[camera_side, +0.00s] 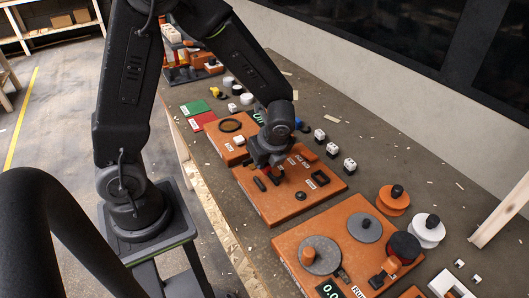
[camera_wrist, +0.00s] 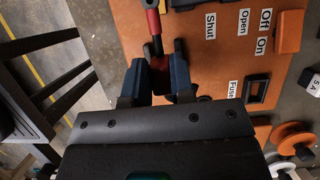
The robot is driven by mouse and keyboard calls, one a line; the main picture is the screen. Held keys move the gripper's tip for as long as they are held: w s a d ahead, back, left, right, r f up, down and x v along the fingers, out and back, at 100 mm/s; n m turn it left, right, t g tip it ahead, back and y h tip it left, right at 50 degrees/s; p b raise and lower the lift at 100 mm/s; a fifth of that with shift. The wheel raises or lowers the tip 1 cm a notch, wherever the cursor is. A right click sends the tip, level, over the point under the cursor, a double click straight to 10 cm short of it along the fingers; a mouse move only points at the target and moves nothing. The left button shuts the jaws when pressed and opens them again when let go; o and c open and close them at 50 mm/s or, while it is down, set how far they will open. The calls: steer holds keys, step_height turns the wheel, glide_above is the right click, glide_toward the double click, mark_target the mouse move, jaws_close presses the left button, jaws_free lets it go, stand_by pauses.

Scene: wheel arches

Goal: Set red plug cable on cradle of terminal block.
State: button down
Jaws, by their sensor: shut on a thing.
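My gripper (camera_wrist: 160,78) is shut on the red plug cable (camera_wrist: 153,20); its red end and a dark stretch stick out past the fingertips toward the top of the wrist view. Part of the cable lies hidden between the fingers. In the side view, my gripper (camera_side: 272,172) is low over the middle orange board (camera_side: 290,208). Dark parts stand beside the plug at the top edge of the wrist view; I cannot tell which is the terminal block or its cradle. I cannot tell whether the plug touches anything.
The orange board bears labels, a black rectangular frame (camera_side: 320,178) and a round black knob (camera_side: 300,196). A nearer orange board (camera_side: 340,225) holds grey discs. Orange and white spools (camera_side: 428,230) stand at the right. Small black-and-white blocks (camera_side: 349,165) stand behind the middle board.

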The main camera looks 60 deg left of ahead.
steer(key=shift+f, duration=1.9)
steer(key=shift+f, duration=0.15)
steer(key=c, duration=0.9)
jaws_free()
steer(key=v, duration=1.3)
steer(key=s+d+r+n+t+h, duration=0.1)
steer(key=s+r+n+t+h, duration=0.3)
steer(key=s+r+n, duration=0.7)
steer(key=n+t, duration=0.1)
steer(key=n, duration=0.6)
steer(key=shift+d+r+t, duration=0.2)
steer(key=shift+t, duration=0.1)
